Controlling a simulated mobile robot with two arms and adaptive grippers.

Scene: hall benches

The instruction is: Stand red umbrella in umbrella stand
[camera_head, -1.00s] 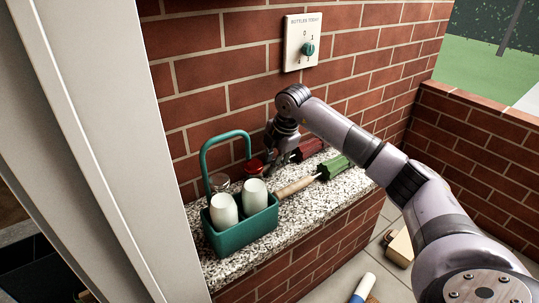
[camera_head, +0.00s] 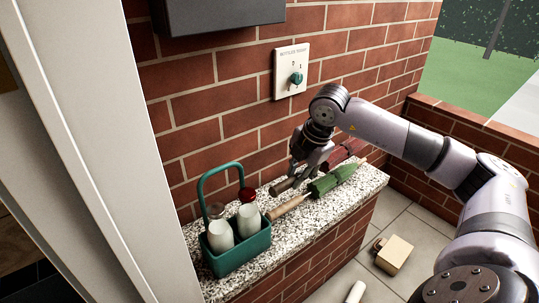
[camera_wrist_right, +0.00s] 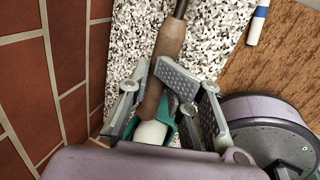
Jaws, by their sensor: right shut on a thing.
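The red umbrella (camera_head: 345,150) is close to the brick wall, behind the green umbrella and partly hidden by my right gripper. Its brown handle (camera_head: 283,186) points left. My right gripper (camera_head: 304,180) is shut on the red umbrella near this handle. In the right wrist view the brown handle (camera_wrist_right: 169,45) runs between the fingers of my right gripper (camera_wrist_right: 158,82). The umbrella looks slightly above the ledge, but the gap is hard to judge. The umbrella stand cannot be made out in these frames. My left gripper is out of view.
The green umbrella (camera_head: 331,180) lies on the speckled ledge (camera_head: 275,236). A teal carrier (camera_head: 240,250) with bottles stands left of it. A dial plate (camera_head: 291,68) is on the wall. A wooden block (camera_head: 394,255) and a white cylinder (camera_head: 356,291) lie on the floor.

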